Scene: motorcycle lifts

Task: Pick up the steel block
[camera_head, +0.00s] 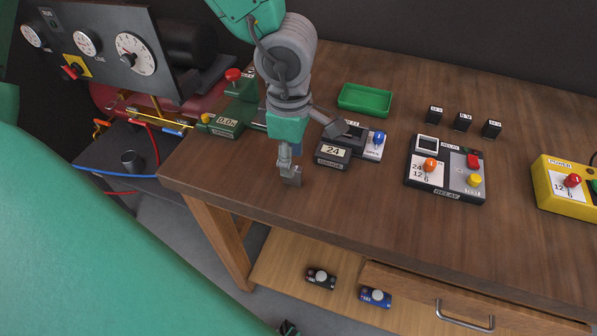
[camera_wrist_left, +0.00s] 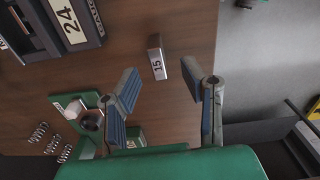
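The block shows in the gap just beyond the fingertips, apart from both. In the head view my left gripper (camera_head: 313,153) hangs over the front left of the bench, and I cannot make out the block for certain there. My right gripper is not in view.
A gauge box reading 24 (camera_head: 333,153) stands close beside the left gripper. A green tray (camera_head: 365,100), a relay box (camera_head: 446,168) and a yellow power box (camera_head: 568,188) are farther right. A green tester (camera_head: 228,121) stands left. The front middle bench is clear.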

